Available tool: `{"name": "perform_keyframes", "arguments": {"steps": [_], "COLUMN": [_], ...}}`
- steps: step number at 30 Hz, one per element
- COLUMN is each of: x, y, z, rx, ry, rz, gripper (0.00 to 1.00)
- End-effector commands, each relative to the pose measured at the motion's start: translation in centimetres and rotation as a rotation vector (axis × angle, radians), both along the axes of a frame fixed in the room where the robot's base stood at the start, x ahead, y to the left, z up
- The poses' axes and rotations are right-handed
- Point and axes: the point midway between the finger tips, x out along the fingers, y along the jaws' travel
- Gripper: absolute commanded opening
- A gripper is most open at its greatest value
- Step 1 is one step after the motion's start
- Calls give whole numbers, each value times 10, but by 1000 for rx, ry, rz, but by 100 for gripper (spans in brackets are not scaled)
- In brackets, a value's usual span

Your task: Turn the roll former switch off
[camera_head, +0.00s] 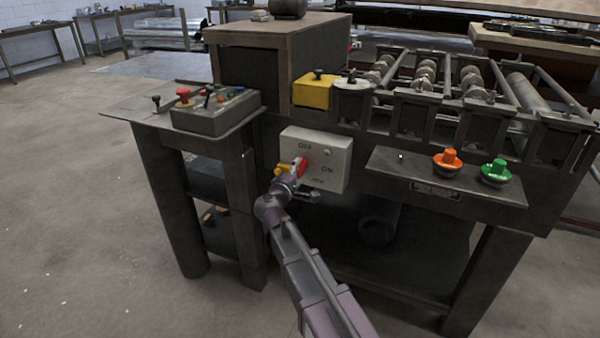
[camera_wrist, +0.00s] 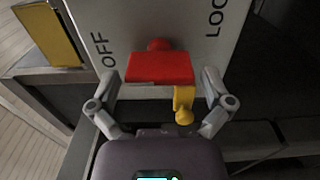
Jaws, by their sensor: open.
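The roll former switch is a red handle (camera_head: 302,167) with a yellow part (camera_head: 283,169) on a light grey box (camera_head: 335,163) on the machine's front. My gripper (camera_wrist: 160,82) is open, one finger on each side of the handle, with gaps visible. In the head view my gripper (camera_head: 294,185) is in front of the box, partly hiding its lower left. Which mark the handle points to is unclear.
A control box (camera_head: 215,112) with buttons and a red knob stands on the side table at left. Orange (camera_head: 447,161) and green (camera_head: 496,172) push buttons sit on a ledge at right. A yellow block (camera_head: 313,92) is above the switch box. Open floor lies at left.

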Motion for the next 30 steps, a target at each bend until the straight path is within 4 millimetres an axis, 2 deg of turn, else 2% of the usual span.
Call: {"name": "perform_keyframes", "arguments": {"steps": [8,21,30], "x": [-28,-93,-111], "y": [9,32,39], "z": [0,0,0], "rx": [0,0,0], "ry": [0,1,1], "rz": [2,2,0], "gripper": [100,100,100]}}
